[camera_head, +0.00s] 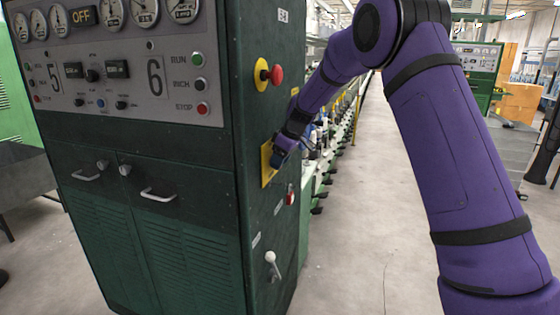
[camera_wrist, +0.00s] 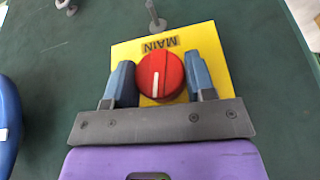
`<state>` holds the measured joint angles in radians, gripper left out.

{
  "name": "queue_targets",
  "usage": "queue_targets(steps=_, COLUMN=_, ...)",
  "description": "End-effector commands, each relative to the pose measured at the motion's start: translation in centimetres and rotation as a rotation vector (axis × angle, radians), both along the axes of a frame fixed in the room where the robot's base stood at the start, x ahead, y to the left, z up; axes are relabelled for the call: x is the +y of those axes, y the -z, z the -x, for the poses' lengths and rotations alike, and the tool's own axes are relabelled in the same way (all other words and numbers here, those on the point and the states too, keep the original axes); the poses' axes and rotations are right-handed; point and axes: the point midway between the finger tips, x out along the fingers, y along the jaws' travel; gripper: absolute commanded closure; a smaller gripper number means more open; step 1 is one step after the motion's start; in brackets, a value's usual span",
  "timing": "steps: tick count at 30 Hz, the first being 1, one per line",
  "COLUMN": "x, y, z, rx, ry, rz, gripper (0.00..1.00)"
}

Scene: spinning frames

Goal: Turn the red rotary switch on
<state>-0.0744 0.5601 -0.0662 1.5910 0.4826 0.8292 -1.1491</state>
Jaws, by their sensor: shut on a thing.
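The red rotary switch (camera_wrist: 160,76) is a round red knob with a white line, on a yellow plate (camera_wrist: 215,62) marked MAIN. In the wrist view the white line points nearly along the gripper's length. My gripper (camera_wrist: 163,80) has one blue finger on each side of the knob and is shut on it. In the head view my gripper (camera_head: 279,156) reaches the yellow plate (camera_head: 267,166) on the side of the green cabinet (camera_head: 255,215); there the gripper hides the knob.
A red button on a yellow base (camera_head: 268,74) sits above the plate. The floor (camera_head: 345,240) right of the cabinet is clear.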

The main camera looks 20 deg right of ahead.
Motion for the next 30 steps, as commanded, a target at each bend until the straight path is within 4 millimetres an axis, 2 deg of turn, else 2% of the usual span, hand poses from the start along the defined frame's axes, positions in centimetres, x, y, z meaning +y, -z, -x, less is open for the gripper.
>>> queue_targets(steps=30, x=-0.73, y=0.43, z=-0.70, rx=0.772, ry=0.005, rz=-0.567, gripper=0.73)
